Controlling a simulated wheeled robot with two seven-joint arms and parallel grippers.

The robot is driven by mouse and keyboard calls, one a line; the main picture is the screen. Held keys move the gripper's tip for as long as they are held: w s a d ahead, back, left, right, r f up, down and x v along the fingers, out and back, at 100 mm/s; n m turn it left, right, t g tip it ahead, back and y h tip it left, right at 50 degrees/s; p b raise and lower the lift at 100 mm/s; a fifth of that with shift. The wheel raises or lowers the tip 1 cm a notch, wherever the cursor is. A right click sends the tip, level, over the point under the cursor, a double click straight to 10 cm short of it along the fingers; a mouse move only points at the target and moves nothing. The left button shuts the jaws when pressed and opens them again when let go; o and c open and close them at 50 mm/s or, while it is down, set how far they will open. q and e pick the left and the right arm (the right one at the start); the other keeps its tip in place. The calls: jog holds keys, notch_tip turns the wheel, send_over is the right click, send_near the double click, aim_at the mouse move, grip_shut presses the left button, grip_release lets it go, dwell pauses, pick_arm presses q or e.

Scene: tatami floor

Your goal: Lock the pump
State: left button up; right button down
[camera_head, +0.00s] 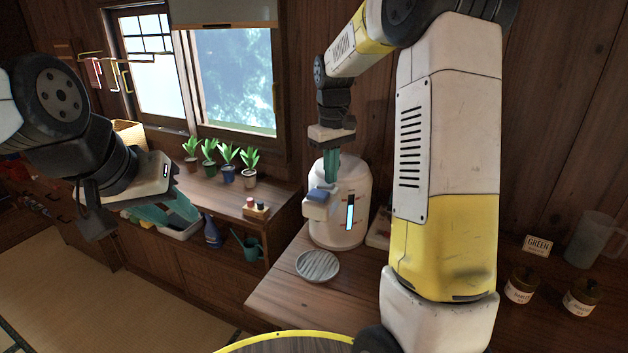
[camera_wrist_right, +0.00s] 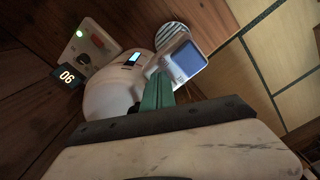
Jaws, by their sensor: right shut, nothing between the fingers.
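The pump is a white round-shouldered dispenser (camera_head: 350,217) with a lit blue gauge, standing on the wooden counter. It also shows in the right wrist view (camera_wrist_right: 108,97). Its white spout head carries a blue button (camera_head: 318,195), also in the right wrist view (camera_wrist_right: 187,58). My right gripper (camera_head: 331,178) points down beside the spout head with its teal fingers together and empty (camera_wrist_right: 157,90). I cannot tell whether the fingers touch the pump. My left gripper (camera_head: 182,214) hangs at the left, its teal fingers apart and empty, far from the pump.
A ribbed round dish (camera_head: 317,265) sits on the counter in front of the pump. A panel (camera_wrist_right: 92,48) with a green light and a "06" display (camera_wrist_right: 68,75) stands beside the pump. Jars (camera_head: 522,285) and a clear pitcher (camera_head: 592,240) are at the right.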

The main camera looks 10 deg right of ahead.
jog(key=shift+f, duration=0.6)
jog(key=shift+r, duration=3.55)
jog(key=s+a+r+m+t+y, duration=0.1)
jog(key=s+m+t, duration=0.1)
jog(key=s, duration=1)
jog(key=s+a+r+m+t+y, duration=0.1)
jog(key=s+t, duration=0.3)
jog(key=s, duration=0.8)
jog(key=shift+s+r+m, duration=0.15)
jog(key=shift+r+m, duration=0.15)
jog(key=shift+m, duration=0.5)
jog(key=shift+a, duration=0.1)
